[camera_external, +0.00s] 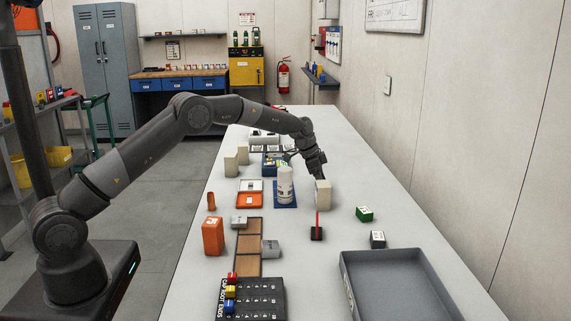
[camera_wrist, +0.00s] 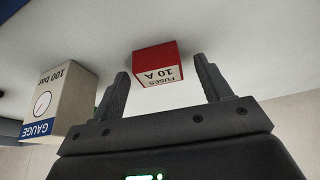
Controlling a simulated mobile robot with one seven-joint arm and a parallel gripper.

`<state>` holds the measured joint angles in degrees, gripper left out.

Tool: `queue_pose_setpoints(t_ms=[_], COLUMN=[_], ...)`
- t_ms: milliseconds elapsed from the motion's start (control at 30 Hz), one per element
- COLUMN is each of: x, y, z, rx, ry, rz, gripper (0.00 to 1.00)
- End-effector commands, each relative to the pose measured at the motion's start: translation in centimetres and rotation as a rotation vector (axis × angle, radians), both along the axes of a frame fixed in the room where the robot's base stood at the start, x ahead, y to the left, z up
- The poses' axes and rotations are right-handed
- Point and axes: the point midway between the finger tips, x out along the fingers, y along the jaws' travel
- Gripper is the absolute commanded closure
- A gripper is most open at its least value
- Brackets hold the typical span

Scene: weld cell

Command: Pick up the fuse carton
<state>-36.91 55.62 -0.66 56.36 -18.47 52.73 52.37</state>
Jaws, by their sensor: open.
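The fuse carton (camera_wrist: 158,63) is a small red box with a white label reading "FUSES 10 A", upside down in the wrist view. It shows ahead of and between the fingers of my gripper (camera_wrist: 162,76), which are apart with nothing held. I cannot tell from this view whether either finger touches it. In the external view my gripper (camera_external: 317,167) is low over the long table, by a cream box (camera_external: 323,195). I cannot make out the fuse carton there; the arm or the box may hide it.
A gauge carton (camera_wrist: 62,100) marked "100 bar" stands close to the left finger in the wrist view. On the table are a white bottle (camera_external: 285,186), a red rod on a black base (camera_external: 316,234), a green box (camera_external: 364,214) and a grey tray (camera_external: 347,284). The right edge strip is clear.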

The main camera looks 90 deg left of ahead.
Motion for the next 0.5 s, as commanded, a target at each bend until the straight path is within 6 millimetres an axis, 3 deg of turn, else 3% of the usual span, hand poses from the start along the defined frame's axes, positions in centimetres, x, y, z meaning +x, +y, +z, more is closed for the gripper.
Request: queue_pose_setpoints(t_ms=[167, 500], x=[0.01, 0.00], y=[0.01, -0.01], z=[0.07, 0.09], rx=[0.001, 0.000], ry=[-0.001, -0.001], rz=[0.000, 0.000], gripper=[0.31, 0.59])
